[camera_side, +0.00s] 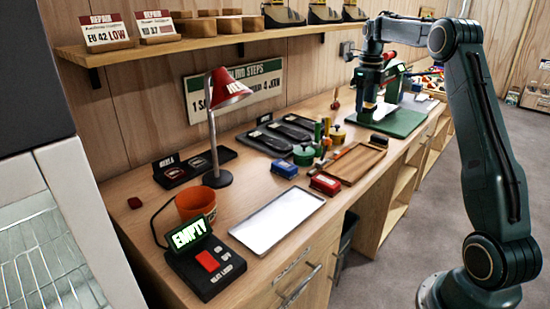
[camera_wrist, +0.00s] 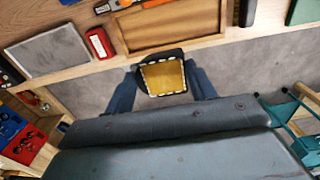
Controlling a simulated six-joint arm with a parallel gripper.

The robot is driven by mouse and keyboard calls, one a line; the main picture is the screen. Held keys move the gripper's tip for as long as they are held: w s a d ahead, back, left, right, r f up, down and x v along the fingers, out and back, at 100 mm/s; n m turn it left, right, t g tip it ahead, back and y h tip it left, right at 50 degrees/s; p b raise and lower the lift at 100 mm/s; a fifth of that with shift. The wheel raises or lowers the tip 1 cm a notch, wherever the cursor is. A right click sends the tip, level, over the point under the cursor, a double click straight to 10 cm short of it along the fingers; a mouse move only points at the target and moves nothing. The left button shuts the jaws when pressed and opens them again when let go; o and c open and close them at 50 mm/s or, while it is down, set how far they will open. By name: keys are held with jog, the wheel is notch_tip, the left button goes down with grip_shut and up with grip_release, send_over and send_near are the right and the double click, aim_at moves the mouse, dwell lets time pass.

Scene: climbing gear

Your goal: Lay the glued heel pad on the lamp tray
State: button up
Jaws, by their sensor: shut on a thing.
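My gripper (camera_wrist: 165,80) is shut on the heel pad (camera_wrist: 166,77), a dark piece with a yellow glued face and a white stitched-looking edge. In the wrist view the pad sits between both fingers, with grey floor behind it and the bench edge above. A flat silver tray (camera_side: 278,221), probably the lamp tray, lies bare at the bench front near the red lamp (camera_side: 230,91). It also shows in the wrist view (camera_wrist: 47,52).
A black box with an "EMPTY" display (camera_side: 190,236) and an orange pot (camera_side: 196,204) stand left of the silver tray. A red box (camera_side: 325,184), a blue box (camera_side: 285,169) and a wooden tray (camera_side: 345,166) lie to its right. A green board (camera_side: 400,122) is farther right.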

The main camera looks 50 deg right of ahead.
jog(key=shift+w+a+f+n, duration=0.4)
jog(key=shift+w+a+n, duration=0.05)
jog(key=shift+a+n, duration=0.25)
jog(key=w+a+f+n, duration=0.3)
jog(key=a+f+n, duration=0.1)
jog(key=a+n, duration=0.4)
jog(key=w+a+f+n, duration=0.2)
jog(key=a+f+n, duration=0.2)
jog(key=a+n, duration=0.4)
jog(key=s+a+f+n, duration=0.1)
jog(key=a+f+n, duration=0.1)
jog(key=a+n, duration=0.3)
jog(key=s+a+f+n, duration=0.1)
jog(key=a+f+n, duration=0.2)
jog(key=a+n, duration=0.3)
jog(key=s+a+f+n, duration=0.1)
jog(key=a+f+n, duration=0.1)
jog(key=a+n, duration=0.3)
jog(key=shift+a+f+n, duration=0.3)
jog(key=shift+f+n, duration=0.05)
jog(key=shift+n, duration=0.15)
jog(key=shift+s+a+f+n, duration=0.35)
jog(key=shift+a+n, duration=0.25)
jog(key=shift+n, duration=0.2)
